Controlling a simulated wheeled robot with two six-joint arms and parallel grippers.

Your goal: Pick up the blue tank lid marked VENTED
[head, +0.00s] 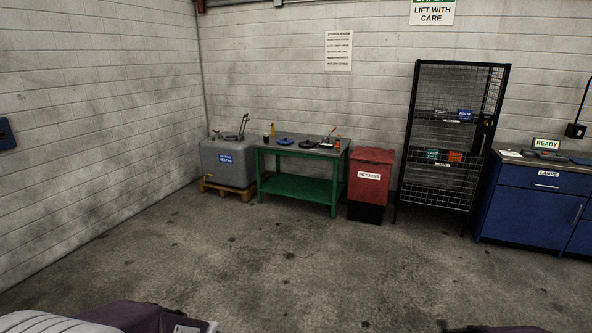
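A small blue disc (286,141), which looks like a lid, lies on the grey top of the green workbench (270,150) across the room. Any marking on it is too small to read. A dark disc (307,144) lies just to its right on the same top. A grey tank (226,165) with a blue label stands left of the bench on a wooden pallet; the label's small words are hard to read. Neither of my grippers is in view.
Small items, including a dark cup (265,139), share the benchtop. A red bin (370,178) marked RETURNS stands right of the bench. Farther right are a black mesh cage (462,70) and a blue cabinet (525,210). Open concrete floor (290,260) lies before the bench.

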